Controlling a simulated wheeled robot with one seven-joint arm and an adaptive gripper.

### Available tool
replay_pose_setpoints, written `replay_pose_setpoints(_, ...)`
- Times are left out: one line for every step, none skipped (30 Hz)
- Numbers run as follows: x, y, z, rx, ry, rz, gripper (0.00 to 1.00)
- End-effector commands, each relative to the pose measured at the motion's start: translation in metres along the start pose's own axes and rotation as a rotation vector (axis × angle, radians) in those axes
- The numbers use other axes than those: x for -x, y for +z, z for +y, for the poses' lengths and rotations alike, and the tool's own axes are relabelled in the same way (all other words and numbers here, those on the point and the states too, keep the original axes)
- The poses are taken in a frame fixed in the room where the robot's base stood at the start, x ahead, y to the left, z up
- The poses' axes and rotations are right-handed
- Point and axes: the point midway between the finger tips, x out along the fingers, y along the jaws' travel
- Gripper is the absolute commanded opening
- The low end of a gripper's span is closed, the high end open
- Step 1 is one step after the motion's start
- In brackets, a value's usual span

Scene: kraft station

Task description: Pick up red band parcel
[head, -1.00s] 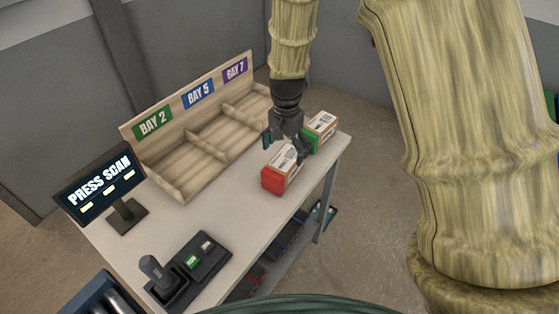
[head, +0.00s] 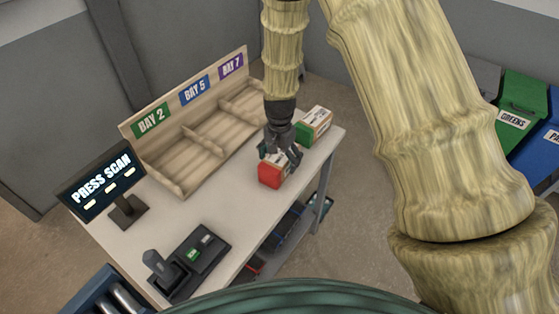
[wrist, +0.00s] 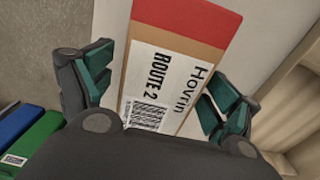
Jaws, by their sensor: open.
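The red band parcel (head: 271,173) is a kraft box with a red end and a white label, lying near the right edge of the table (head: 222,206). My gripper (head: 279,155) is open over it, pointing down. In the wrist view the parcel (wrist: 180,60) lies between my two spread fingers (wrist: 160,92), and its label reads "ROUTE 2". The left finger is close to the parcel's side. I cannot tell whether either finger touches it. My gripper hides part of the parcel in the head view.
A green band parcel (head: 316,123) stands just behind. A wooden bay rack (head: 190,147) runs along the table's left side. A "PRESS SCAN" screen (head: 103,182) and a scanner control box (head: 190,258) stand nearer. Green (head: 518,110) and blue bins are at far right.

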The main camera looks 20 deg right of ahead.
Motion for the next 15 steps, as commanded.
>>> replay_pose_setpoints(-0.002,-0.002,0.000,-0.001,0.001,-0.001,0.89)
replay_pose_setpoints(-0.005,-0.002,-0.001,-0.001,0.001,-0.001,0.89)
replay_pose_setpoints(-0.009,-0.002,0.000,0.000,0.001,-0.002,0.89)
replay_pose_setpoints(-0.012,-0.002,0.000,0.000,0.001,-0.002,0.89)
replay_pose_setpoints(-0.015,-0.002,0.000,0.000,0.001,-0.002,0.89)
replay_pose_setpoints(-0.018,-0.002,0.000,0.000,0.001,-0.001,0.89)
replay_pose_setpoints(-0.020,-0.002,0.000,0.000,0.000,-0.001,0.89)
replay_pose_setpoints(-0.021,-0.002,0.000,0.000,0.000,0.000,0.89)
replay_pose_setpoints(-0.023,-0.002,0.000,0.000,0.000,0.000,0.89)
replay_pose_setpoints(-0.025,-0.002,0.000,0.000,0.000,0.000,0.89)
replay_pose_setpoints(-0.025,-0.002,0.000,0.000,0.000,0.000,0.89)
replay_pose_setpoints(-0.026,-0.002,0.000,0.000,0.000,0.000,0.89)
replay_pose_setpoints(-0.027,-0.002,0.000,0.000,0.000,0.000,0.89)
replay_pose_setpoints(-0.027,-0.002,0.000,0.000,0.000,0.000,0.89)
replay_pose_setpoints(-0.027,-0.002,0.000,0.000,0.000,0.000,0.89)
